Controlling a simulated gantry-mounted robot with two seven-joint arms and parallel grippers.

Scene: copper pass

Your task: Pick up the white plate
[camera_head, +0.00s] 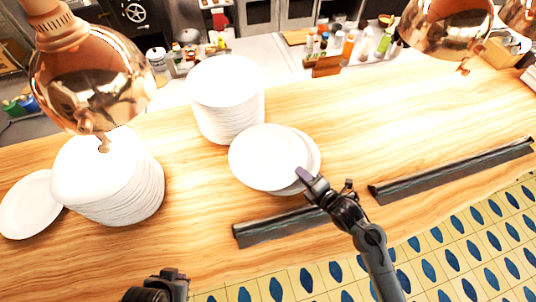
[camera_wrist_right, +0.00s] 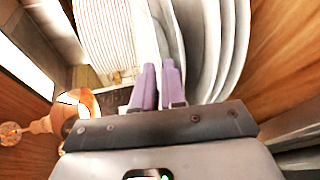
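A white plate (camera_head: 262,157) is the top one of a low group of plates in the middle of the wooden counter, set to the left of a plate under it (camera_head: 312,155). My right gripper (camera_head: 305,179) is at the plate's right front rim. In the right wrist view, its purple fingers (camera_wrist_right: 159,88) are close together, with a plate rim (camera_wrist_right: 168,40) running down between them. More plate rims (camera_wrist_right: 232,45) lie to the right of the fingers. My left gripper (camera_head: 172,285) is partly in view at the bottom; its fingers are not clear.
A tall plate stack (camera_head: 227,95) stands behind. Another stack (camera_head: 110,180) and a single plate (camera_head: 30,205) are at left. Copper lamps (camera_head: 90,85) hang above. Dark rails (camera_head: 280,224) lie along the counter's front edge. The counter's right part is clear.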

